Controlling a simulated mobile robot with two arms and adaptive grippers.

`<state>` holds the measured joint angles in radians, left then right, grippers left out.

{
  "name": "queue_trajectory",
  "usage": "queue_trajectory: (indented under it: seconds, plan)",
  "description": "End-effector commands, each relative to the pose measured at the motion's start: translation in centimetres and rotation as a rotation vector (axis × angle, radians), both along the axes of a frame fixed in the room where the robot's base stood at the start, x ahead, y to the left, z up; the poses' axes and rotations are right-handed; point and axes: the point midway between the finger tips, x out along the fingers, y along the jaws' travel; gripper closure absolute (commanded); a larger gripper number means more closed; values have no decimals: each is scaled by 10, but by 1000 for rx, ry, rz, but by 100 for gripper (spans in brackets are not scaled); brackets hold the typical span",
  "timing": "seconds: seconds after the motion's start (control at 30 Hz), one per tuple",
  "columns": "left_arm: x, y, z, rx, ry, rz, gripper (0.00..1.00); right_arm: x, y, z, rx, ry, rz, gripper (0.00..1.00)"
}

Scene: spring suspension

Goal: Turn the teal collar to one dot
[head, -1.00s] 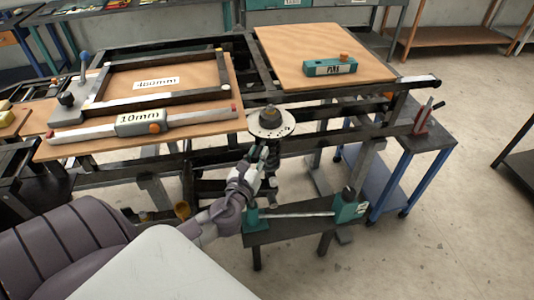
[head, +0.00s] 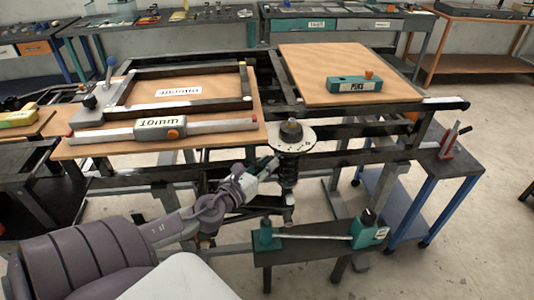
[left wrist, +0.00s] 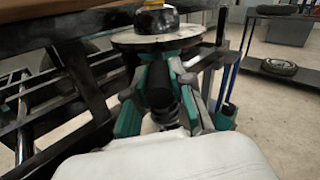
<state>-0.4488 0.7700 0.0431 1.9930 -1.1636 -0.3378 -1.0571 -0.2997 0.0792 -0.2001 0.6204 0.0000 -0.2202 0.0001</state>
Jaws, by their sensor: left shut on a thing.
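A round pale plate (head: 292,137) with a dark hub tops the black spring column (head: 289,172) at the front of the frame. The plate also shows in the left wrist view (left wrist: 128,38). My left gripper (head: 268,167) reaches in from the left, just below the plate. In the left wrist view my left gripper (left wrist: 160,85) has its fingers either side of a dark cylinder. Teal shows between them under the plate, apparently the teal collar (left wrist: 172,65), mostly hidden by the fingers. I cannot read any dots. My right gripper is not in view.
A board with a dark frame and a 10mm gauge (head: 160,128) lies left. A teal block labelled PINS (head: 355,84) sits on the right board (head: 320,60). A low bench with a teal-ended rod (head: 315,237) stands in front. A red-handled tool (head: 450,142) stands right.

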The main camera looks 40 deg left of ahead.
Motion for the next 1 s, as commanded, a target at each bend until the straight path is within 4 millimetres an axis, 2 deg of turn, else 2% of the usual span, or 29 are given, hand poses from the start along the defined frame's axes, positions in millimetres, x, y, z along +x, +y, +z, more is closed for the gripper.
queue_trajectory:
  seconds: [0.03, 0.17, 0.57, 0.67, 0.87, 1.0]
  plan:
    - [2, 2, 5, 4, -11, 6, 74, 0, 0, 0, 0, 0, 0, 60]
    - [1, 2, 4, 4, -9, 6, 53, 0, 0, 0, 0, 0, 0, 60]
    - [-6, 0, 1, -1, -3, 4, 52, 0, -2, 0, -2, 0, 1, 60]
    - [-19, -1, 0, -3, -1, 4, 52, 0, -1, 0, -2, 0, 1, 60]
    - [-65, -2, -1, -1, 2, 11, 52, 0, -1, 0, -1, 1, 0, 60]
    - [-83, -4, 1, -1, -4, 5, 52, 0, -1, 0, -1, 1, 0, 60]
